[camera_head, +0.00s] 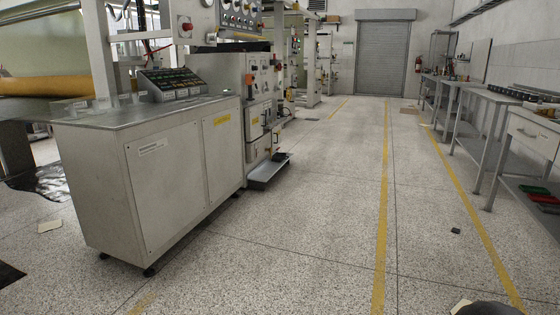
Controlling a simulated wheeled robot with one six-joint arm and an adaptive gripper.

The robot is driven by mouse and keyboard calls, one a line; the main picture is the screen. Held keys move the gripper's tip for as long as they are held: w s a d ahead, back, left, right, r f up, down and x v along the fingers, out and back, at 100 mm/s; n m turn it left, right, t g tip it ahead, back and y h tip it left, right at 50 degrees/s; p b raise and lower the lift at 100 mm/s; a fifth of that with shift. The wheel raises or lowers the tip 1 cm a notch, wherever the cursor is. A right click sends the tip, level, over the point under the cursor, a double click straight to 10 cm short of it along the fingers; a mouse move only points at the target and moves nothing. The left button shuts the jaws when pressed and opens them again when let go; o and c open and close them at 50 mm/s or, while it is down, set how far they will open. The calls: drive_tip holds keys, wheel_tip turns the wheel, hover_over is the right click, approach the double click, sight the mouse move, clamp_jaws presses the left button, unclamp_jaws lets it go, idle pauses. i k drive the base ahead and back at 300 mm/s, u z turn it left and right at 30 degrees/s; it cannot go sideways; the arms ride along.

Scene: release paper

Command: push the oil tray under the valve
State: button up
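A low grey metal tray (262,181), which looks like the oil tray, sits on the floor against the front of the machine with the control panels, left of the aisle. A small dark object (281,157) is at its far end. I cannot clearly pick out the valve; small fittings and handles show on the machine front (262,110) above the tray, too small to tell apart.
A grey cabinet (165,185) with a control console stands at left, nearer than the tray. Workbenches (480,100) line the right wall. A dark puddle (45,180) lies at far left. The aisle floor (330,200) between is mostly clear, with a small dark scrap (455,231).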

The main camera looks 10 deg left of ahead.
sight(278, 156)
drive_tip(key=z, duration=0.25)
drive_tip(key=i, duration=2)
drive_tip(key=z, duration=0.2)
drive_tip(key=i, duration=3.7)
drive_tip(key=u, duration=0.8)
drive_tip(key=i, duration=2.05)
drive_tip(key=u, duration=0.95)
drive_tip(key=i, duration=0.8)
drive_tip(key=u, duration=0.1)
